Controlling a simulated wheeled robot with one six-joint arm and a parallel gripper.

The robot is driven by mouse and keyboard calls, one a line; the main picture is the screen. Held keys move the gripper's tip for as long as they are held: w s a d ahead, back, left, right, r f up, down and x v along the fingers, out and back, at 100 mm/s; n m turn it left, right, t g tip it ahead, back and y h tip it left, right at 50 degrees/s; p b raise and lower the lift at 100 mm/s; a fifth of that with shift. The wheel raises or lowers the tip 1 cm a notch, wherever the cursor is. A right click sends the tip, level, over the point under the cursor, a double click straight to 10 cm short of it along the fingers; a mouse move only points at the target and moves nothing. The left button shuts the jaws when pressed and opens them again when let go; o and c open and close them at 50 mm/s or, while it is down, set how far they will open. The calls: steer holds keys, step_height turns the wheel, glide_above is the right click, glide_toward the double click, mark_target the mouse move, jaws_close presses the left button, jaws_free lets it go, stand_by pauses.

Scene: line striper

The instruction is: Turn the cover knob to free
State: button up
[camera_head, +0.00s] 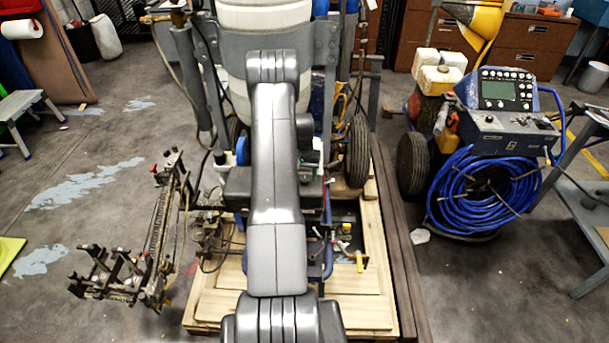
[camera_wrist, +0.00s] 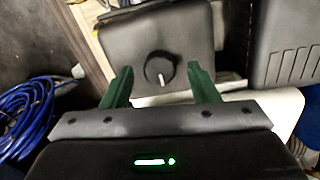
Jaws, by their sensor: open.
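The cover knob (camera_wrist: 158,69) is a round black knob with a white pointer line that points toward the bottom of the wrist view. It sits on a dark grey cover (camera_wrist: 185,38). My gripper (camera_wrist: 160,67) is open, with one green finger on each side of the knob in the wrist view. Gaps show between the knob and both fingers, and I cannot tell how far above the cover the fingertips are. In the head view my arm hides the knob and most of my gripper.
The striper machine stands on a wooden pallet (camera_head: 345,313). A jointed metal bracket (camera_head: 150,250) sticks out at the left. A blue hose coil (camera_head: 485,193) hangs on another machine at the right; a blue hose (camera_wrist: 32,120) also shows in the wrist view.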

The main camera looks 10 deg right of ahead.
steer(key=shift+f, duration=0.55)
steer(key=c, duration=1)
